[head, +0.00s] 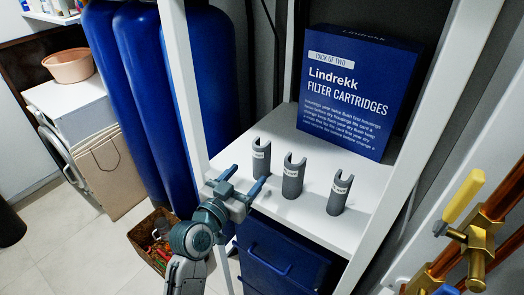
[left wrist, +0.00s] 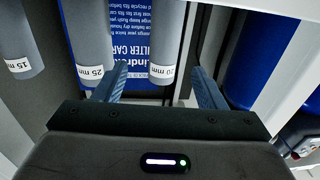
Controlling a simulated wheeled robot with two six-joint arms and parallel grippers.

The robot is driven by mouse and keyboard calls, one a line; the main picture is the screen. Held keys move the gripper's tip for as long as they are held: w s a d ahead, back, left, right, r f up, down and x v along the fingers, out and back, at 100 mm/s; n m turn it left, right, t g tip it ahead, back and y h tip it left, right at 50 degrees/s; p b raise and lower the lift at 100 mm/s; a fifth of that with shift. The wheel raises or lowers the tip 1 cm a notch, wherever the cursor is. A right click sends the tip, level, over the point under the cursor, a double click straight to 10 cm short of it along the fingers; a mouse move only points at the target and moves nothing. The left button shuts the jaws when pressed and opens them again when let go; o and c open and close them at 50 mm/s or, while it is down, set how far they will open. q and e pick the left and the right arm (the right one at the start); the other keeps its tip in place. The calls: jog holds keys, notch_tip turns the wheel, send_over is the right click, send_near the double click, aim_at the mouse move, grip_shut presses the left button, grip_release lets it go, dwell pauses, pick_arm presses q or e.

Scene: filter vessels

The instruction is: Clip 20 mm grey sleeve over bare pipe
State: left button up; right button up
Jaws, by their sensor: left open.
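Three grey slotted sleeves stand upright on the white shelf. The left wrist view reads their labels as 20 mm (left wrist: 168,30), 25 mm (left wrist: 88,30) and 15 mm (left wrist: 18,35). In the head view the 20 mm sleeve (head: 262,160) appears to be the leftmost; its label is too small to read there. My left gripper (head: 243,180) is open and empty in front of that sleeve. In the left wrist view the sleeve shows between the blue fingers (left wrist: 158,85), apparently beyond their tips. Copper pipe (head: 505,196) runs at the right; its bare stretch cannot be told. My right gripper is out of view.
A blue filter cartridge box (head: 355,95) stands behind the sleeves. White shelf posts (head: 186,80) flank the shelf. Tall blue vessels (head: 140,80) stand left. A brass valve with a yellow handle (head: 463,197) is on the pipework. Blue drawers (head: 275,255) sit below.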

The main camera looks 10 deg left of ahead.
aim_at(256, 161)
pick_arm(q)
jog(key=p+x, duration=0.1)
jog(key=x, duration=0.2)
jog(key=shift+w+d, duration=0.1)
jog(key=shift+w, duration=0.2)
jog(key=shift+w+d+r+p, duration=0.1)
jog(key=shift+w+r+p, duration=0.1)
jog(key=shift+w+p, duration=0.35)
jog(key=p+x, duration=0.1)
jog(key=x, duration=0.2)
jog(key=shift+w+p, duration=0.3)
jog(key=shift+p, duration=0.1)
jog(key=shift+w+f, duration=0.2)
jog(key=shift+w, duration=0.25)
jog(key=shift+s, duration=0.1)
jog(key=c, duration=1)
